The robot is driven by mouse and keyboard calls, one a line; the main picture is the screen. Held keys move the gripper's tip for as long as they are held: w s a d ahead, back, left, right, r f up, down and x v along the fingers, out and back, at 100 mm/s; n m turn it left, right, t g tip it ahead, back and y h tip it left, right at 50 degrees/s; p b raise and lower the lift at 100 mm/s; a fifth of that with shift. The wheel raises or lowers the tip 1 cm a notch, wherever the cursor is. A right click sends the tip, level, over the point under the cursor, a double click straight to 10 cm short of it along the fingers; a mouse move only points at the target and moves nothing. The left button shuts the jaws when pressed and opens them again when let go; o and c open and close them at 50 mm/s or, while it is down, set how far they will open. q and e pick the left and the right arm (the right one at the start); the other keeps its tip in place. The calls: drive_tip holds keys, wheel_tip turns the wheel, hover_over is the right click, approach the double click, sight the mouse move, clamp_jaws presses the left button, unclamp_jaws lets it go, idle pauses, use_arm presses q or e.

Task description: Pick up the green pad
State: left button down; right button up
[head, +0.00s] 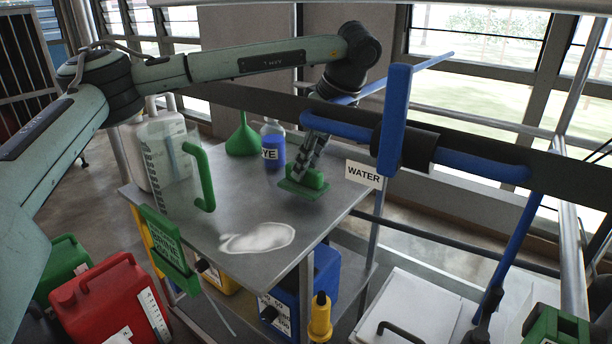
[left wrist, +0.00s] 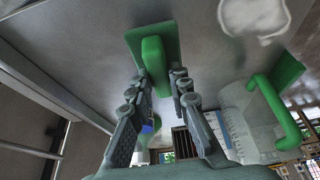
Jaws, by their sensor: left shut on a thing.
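The green pad (head: 300,190) is a flat green plate with a rounded green grip on top. It is at the right part of the grey metal table (head: 225,205), and I cannot tell whether it touches the top. My left gripper (head: 307,172) reaches down to it from above and is shut on its grip. In the left wrist view the pad (left wrist: 168,42) is beyond the fingertips, with the grip between the two fingers (left wrist: 160,82). My right gripper is not in view.
A clear measuring jug (head: 170,160) with a green handle, a green funnel (head: 242,138) and a blue-filled bottle (head: 272,150) stand on the table. A pale puddle (head: 258,238) lies near its front. A blue pipe with a lever (head: 395,115) and a WATER label (head: 363,174) crosses at right.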

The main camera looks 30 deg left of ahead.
use_arm(q)
drive_tip(key=s, duration=0.4)
drive_tip(key=s+a+r+b, duration=0.1)
drive_tip(key=s, duration=0.4)
drive_tip(key=s+a, duration=0.1)
drive_tip(key=s, duration=0.6)
drive_tip(key=shift+s+a+r, duration=0.1)
drive_tip(key=shift+s+a, duration=0.05)
drive_tip(key=shift+s, duration=0.8)
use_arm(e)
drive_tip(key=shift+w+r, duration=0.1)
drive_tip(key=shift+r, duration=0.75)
use_arm(q)
drive_tip(key=c, duration=2)
unclamp_jaws()
drive_tip(key=shift+c, duration=0.2)
clamp_jaws()
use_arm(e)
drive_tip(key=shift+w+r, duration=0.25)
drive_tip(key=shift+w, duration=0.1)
